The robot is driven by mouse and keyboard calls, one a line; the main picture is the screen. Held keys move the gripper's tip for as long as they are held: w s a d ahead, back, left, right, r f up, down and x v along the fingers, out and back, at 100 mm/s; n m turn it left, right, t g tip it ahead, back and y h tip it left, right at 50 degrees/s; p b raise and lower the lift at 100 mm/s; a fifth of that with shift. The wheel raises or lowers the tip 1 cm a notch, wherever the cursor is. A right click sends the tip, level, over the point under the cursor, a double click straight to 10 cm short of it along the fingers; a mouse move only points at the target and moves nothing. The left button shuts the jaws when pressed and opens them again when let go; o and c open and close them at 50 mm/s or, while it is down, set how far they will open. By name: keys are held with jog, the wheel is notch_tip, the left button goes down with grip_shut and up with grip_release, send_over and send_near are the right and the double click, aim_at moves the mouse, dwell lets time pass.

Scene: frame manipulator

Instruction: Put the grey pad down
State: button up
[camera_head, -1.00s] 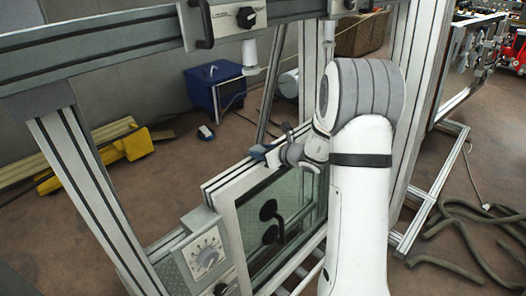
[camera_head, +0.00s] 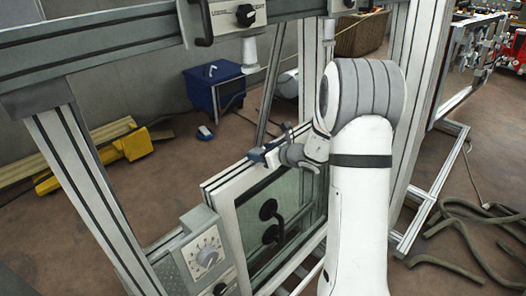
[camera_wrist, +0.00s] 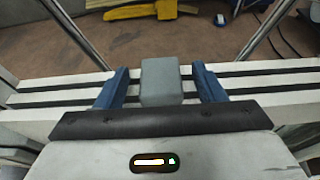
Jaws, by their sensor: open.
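The grey pad (camera_wrist: 161,80) is a small grey block. In the wrist view it stands on the slotted white rail (camera_wrist: 240,85), between the two blue fingers of my gripper (camera_wrist: 160,85). A gap shows on each side of the pad, so the fingers are apart from it. In the head view my gripper (camera_head: 264,153) is at the top edge of the glazed panel frame (camera_head: 222,187). The pad cannot be made out there, and the arm hides part of the area.
A dial box (camera_head: 204,256) is at the frame's lower left, and black handles (camera_head: 269,222) are on the glass. Upright posts and an upper beam (camera_head: 110,40) surround the arm. A blue box (camera_head: 215,88), a yellow object (camera_head: 130,147) and hoses (camera_head: 470,225) lie on the floor.

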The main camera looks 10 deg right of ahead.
jog(key=shift+r+p, duration=0.4)
jog(key=shift+r, duration=0.2)
jog(key=f+b+v, duration=0.1)
jog(key=b+v, duration=0.2)
jog(key=v, duration=0.8)
jog(key=s+a+r+n+g, duration=0.2)
jog(key=s+a+n+g, duration=0.1)
jog(key=s+a+n, duration=0.4)
jog(key=s+a+r+n+g, duration=0.2)
jog(key=s+a+n+g, duration=0.2)
jog(key=s+n, duration=0.4)
jog(key=s+d+n+h, duration=0.2)
jog(key=s+n+h, duration=0.1)
jog(key=s+n, duration=0.3)
jog(key=s+d+n+h, duration=0.2)
jog(key=s+n+h, duration=0.2)
jog(key=s+n, duration=0.3)
jog(key=shift+s+d+r+n+g, duration=0.2)
jog(key=shift+s+d+n+g, duration=0.15)
jog(key=shift+n, duration=0.35)
